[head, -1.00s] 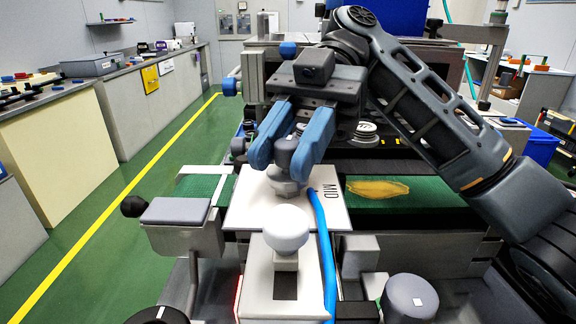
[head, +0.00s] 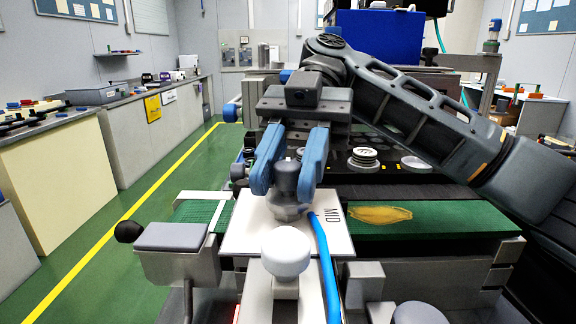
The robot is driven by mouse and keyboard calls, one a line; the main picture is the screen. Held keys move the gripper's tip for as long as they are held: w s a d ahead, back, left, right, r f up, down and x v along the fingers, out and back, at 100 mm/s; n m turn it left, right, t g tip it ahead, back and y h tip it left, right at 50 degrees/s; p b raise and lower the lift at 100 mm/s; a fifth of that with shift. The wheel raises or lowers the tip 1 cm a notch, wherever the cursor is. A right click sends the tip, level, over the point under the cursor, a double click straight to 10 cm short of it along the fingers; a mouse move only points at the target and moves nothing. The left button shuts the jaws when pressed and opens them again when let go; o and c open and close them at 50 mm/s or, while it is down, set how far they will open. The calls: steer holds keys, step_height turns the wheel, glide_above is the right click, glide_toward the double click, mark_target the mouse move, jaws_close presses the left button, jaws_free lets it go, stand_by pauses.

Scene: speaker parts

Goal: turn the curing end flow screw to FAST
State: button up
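A grey screw knob (head: 287,178) stands on a white plate (head: 243,232) marked MID (head: 332,215), in the middle of the head view. I take this knob for the flow screw. No FAST mark is readable. My gripper (head: 287,187) has its two blue fingers down on either side of the knob, which shows between them. The gaps between fingers and knob are too small to tell whether they press on it. The knob's lower part widens below the fingertips, near the plate.
A white round knob (head: 286,250) stands in front of the plate, with a blue hose (head: 326,265) beside it. A black ball handle (head: 128,231) sticks out at left. A green belt (head: 450,217) carries a yellowish piece (head: 380,215). Round stacked parts (head: 364,157) stand behind.

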steer(key=o, duration=0.4)
steer(key=shift+c, duration=0.2)
steer(key=shift+p+v, duration=0.4)
steer(key=shift+v, duration=2.4)
steer(key=shift+p+v, duration=0.8)
steer(key=shift+v, duration=0.3)
